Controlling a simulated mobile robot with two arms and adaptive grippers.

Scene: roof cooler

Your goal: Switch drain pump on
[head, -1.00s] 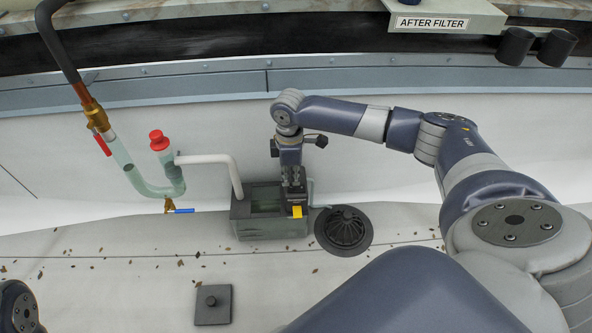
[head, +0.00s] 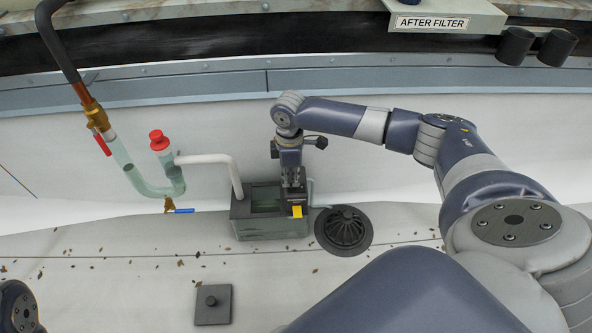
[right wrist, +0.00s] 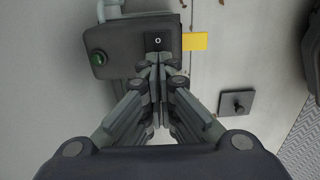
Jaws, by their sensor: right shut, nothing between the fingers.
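The drain pump (head: 297,198) is a dark unit with a yellow tag at the right end of a grey tank (head: 268,229). In the right wrist view its dark top (right wrist: 122,37) carries a round green lens (right wrist: 97,58) and a small black switch plate marked "O" (right wrist: 158,40). I cannot tell whether the lens is lit. My right gripper (head: 293,187) is shut and empty, pointing down over the pump. In the right wrist view its fingertips (right wrist: 160,60) are just below the "O" mark and partly hide the switch area; contact is unclear. My left gripper is out of view.
A domed drain strainer (head: 344,228) is right of the tank. A clear U-trap (head: 150,188) with a red cap and blue-handled valve stands left. A white pipe (head: 212,159) enters the tank. A square plate with a knob (head: 213,305) lies in front. Leaves litter the floor.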

